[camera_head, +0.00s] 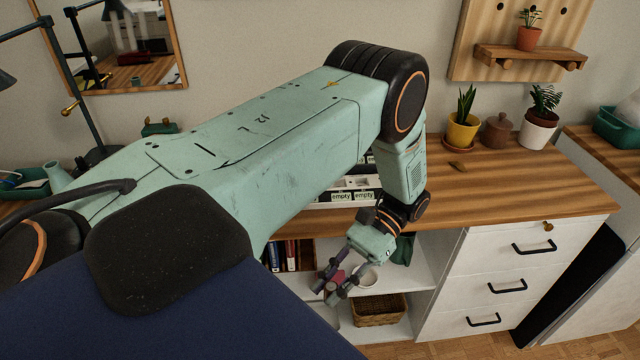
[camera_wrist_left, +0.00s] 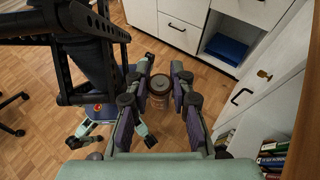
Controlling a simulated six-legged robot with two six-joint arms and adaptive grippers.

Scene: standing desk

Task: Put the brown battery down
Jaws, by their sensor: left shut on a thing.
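My left gripper (camera_head: 334,287) hangs in front of the open shelves, below the desk top's level. In the left wrist view its two fingers (camera_wrist_left: 155,92) are closed on the brown battery (camera_wrist_left: 158,88), a short brown cylinder seen end-on. Bare wooden floor shows far behind it. In the head view the battery is small and mostly hidden by the fingers. Two compartments labelled "empty" (camera_head: 352,196) sit on the desk top (camera_head: 470,195), partly hidden behind my left arm. My right gripper cannot be made out.
The shelf holds books (camera_head: 290,256), a white bowl (camera_head: 367,277) and a wicker basket (camera_head: 380,310). White drawers (camera_head: 510,270) stand to the right. Potted plants (camera_head: 463,130) and a brown pot (camera_head: 497,130) line the desk's back. The desk's front right is mostly clear.

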